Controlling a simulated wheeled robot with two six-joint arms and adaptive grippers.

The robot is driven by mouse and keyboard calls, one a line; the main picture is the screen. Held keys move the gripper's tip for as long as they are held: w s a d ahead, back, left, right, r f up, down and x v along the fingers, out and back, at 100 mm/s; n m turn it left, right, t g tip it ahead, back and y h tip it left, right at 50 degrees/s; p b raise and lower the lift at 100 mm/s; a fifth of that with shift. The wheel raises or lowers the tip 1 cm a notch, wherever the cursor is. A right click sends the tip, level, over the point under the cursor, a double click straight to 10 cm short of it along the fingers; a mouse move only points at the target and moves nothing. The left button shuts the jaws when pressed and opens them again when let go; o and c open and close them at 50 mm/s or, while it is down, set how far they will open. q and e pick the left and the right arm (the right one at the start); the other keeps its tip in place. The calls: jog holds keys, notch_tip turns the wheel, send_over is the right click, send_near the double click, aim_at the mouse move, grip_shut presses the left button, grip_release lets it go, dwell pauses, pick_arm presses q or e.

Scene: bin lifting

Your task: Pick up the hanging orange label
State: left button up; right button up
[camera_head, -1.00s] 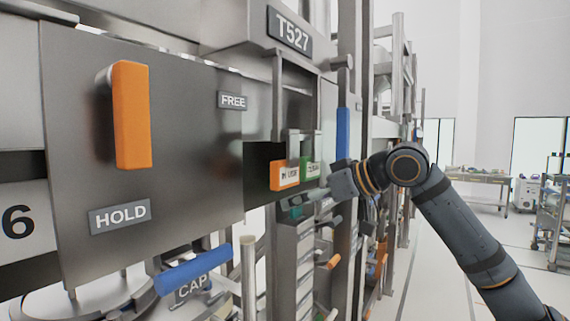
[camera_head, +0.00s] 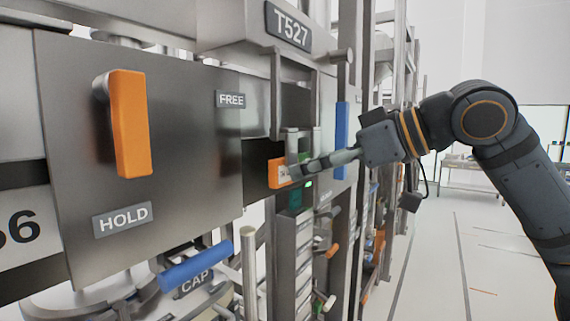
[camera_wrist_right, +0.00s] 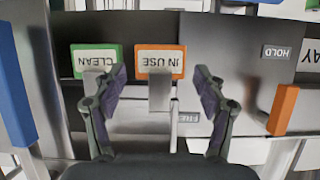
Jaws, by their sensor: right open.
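The orange label (camera_head: 278,173), an orange-framed white card, hangs in a dark recess right of the steel panel. In the right wrist view, which is upside down, the orange label (camera_wrist_right: 148,61) reads "IN USE" and hangs beside a green "CLEAN" label (camera_wrist_right: 97,57). My right gripper (camera_head: 300,170) reaches in from the right and partly covers the orange label in the head view. In the wrist view the right gripper (camera_wrist_right: 160,74) is open, its fingers apart on either side of the orange label's lower area; contact cannot be told. My left gripper is out of view.
A steel panel (camera_head: 190,120) with an orange handle (camera_head: 131,125) stands at left. A blue vertical bar (camera_head: 341,135) is near the gripper's wrist. A blue handle (camera_head: 195,268) sticks out below. Open floor (camera_head: 440,260) lies at right.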

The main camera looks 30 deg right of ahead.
aim_at(291, 165)
jog(key=x, duration=0.1)
jog(key=p+x, duration=0.1)
jog(key=x, duration=0.1)
jog(key=r+p+x, duration=0.1)
jog(key=x, duration=0.1)
jog(key=shift+w+a+f, duration=0.1)
jog(key=shift+w+a, duration=0.1)
jog(key=shift+s+d, duration=0.15)
jog(key=shift+s, duration=0.05)
jog(key=c, duration=0.4)
jog(key=shift+c, duration=1.4)
jog(key=shift+w, duration=0.1)
